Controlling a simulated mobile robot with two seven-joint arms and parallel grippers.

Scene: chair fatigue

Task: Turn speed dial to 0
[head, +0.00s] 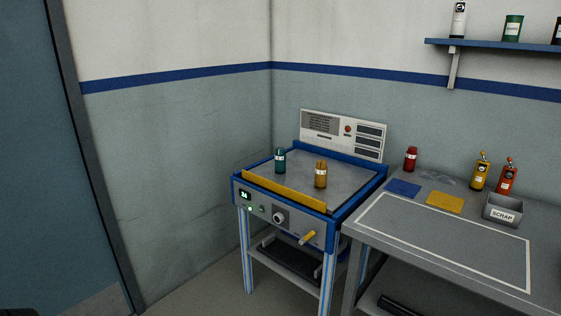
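The speed dial appears to be the round dark knob (279,218) on the front panel of the blue-framed machine (330,220). Its pointer setting is too small to read. Left of it is a small display (245,195) with lit digits, perhaps 24, and small green-lit controls below and beside it. A yellow handle (307,238) sticks out of the front panel to the right of the dial.
A teal bottle (280,160) and an amber bottle (320,174) stand on the machine's top, behind a yellow bar (284,190). Floor left of the machine looks clear.

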